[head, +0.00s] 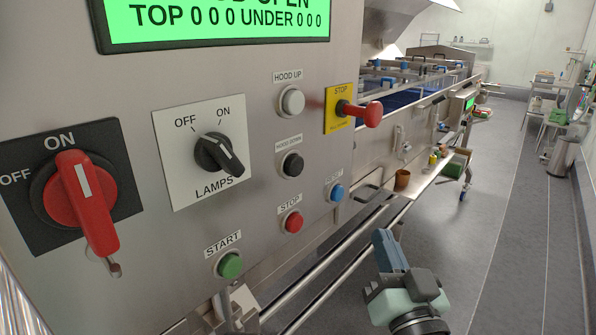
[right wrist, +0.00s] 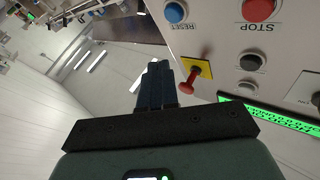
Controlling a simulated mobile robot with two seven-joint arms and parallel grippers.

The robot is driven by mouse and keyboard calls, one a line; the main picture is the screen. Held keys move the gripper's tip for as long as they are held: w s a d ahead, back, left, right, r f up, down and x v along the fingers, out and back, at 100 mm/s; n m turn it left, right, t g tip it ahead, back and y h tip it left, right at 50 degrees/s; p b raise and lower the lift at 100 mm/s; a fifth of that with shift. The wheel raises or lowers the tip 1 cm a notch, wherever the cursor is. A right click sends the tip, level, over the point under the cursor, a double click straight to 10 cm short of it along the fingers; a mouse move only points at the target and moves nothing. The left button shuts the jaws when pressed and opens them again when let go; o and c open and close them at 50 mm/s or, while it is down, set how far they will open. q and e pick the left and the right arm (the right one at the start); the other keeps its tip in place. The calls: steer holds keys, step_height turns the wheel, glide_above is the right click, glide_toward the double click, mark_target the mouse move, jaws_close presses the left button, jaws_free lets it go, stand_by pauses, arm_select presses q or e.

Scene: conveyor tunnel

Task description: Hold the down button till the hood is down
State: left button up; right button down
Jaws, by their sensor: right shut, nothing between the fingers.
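The black HOOD DOWN button (head: 292,164) is on the steel panel, below the pale HOOD UP button (head: 291,101). The black button also shows in the right wrist view (right wrist: 251,62). My right gripper (head: 382,240) is shut and empty, low and to the right of the panel, apart from every button. Its dark fingers (right wrist: 157,75) show in the right wrist view, left of the buttons. The green display (head: 215,15) is cut off at the top; "OPEN" and "TOP 000 UNDER 000" can be read. A slanted metal cover (head: 408,14) stands raised behind the panel. My left gripper is out of view.
A red STOP knob on a yellow plate (head: 338,120) sticks out right of the buttons. Blue (head: 336,192), red (head: 293,222) and green START (head: 230,265) buttons are lower. The lamps switch (head: 214,154) and red main switch (head: 85,195) are left.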

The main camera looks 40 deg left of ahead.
mark_target(294, 166)
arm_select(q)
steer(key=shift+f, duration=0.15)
arm_select(e)
steer(key=s+r+y, duration=0.1)
steer(key=s+r, duration=0.2)
steer(key=r, duration=0.2)
steer(key=s+r+n+y, duration=0.1)
steer(key=s+r, duration=0.2)
steer(key=r, duration=0.3)
steer(key=shift+s+d+t+y, duration=0.2)
steer(key=shift+t+y, duration=0.1)
steer(key=shift+y, duration=0.1)
steer(key=shift+f, duration=0.1)
arm_select(q)
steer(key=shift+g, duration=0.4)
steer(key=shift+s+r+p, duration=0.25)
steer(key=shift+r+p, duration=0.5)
steer(key=shift+p, duration=0.15)
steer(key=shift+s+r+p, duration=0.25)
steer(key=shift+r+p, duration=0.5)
steer(key=shift+p, duration=0.1)
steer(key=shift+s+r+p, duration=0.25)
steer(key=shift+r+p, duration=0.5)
steer(key=shift+p, duration=0.15)
arm_select(e)
steer(key=a, duration=0.9)
steer(key=shift+w, duration=0.35)
steer(key=shift+a, duration=0.35)
